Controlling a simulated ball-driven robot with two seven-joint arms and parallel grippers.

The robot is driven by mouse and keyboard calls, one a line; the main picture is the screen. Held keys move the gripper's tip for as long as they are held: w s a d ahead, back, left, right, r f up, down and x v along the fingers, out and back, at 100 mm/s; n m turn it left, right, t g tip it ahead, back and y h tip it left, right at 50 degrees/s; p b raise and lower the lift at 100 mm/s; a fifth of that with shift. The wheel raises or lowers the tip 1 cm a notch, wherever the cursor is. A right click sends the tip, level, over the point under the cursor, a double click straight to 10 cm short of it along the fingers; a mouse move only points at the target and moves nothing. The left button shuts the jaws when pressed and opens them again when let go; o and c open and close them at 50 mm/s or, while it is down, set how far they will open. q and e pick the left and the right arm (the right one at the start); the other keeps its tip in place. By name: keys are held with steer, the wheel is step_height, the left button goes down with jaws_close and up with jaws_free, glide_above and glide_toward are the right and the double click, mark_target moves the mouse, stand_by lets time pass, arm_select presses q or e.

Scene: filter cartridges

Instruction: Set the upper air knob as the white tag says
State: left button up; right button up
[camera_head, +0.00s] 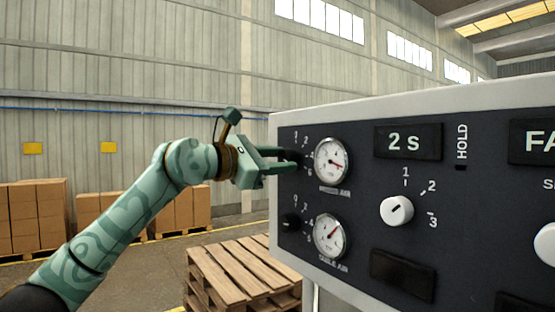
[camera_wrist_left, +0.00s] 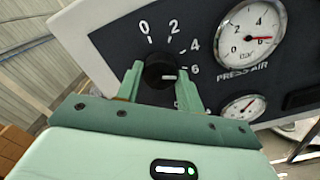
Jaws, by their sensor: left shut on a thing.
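The upper air knob is a round black knob (camera_wrist_left: 158,72) with a white pointer line, in the left wrist view. The scale around it reads 0, 2, 4, 6, and the line points right, close to the 6 side. My left gripper (camera_head: 292,160) is shut on this knob, one finger on each side; it also shows in the wrist view (camera_wrist_left: 161,88). The PRESS AIR gauge (camera_head: 331,161) beside the knob has its red needle near 6 in the wrist view (camera_wrist_left: 250,35). I cannot make out a white tag in either view. My right gripper is not in view.
A lower black knob (camera_head: 290,222) and the TABLE AIR gauge (camera_head: 329,236) sit below. A white HOLD knob (camera_head: 397,210) and a "2 s" display (camera_head: 408,142) are to the right on the panel. Wooden pallets (camera_head: 238,270) and cardboard boxes (camera_head: 35,215) stand behind.

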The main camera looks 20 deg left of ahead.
arm_select(q)
steer(key=shift+m, duration=0.6)
steer(key=o, duration=1)
steer(key=b+v, duration=0.6)
steer(key=v, duration=1)
steer(key=shift+s+a, duration=0.15)
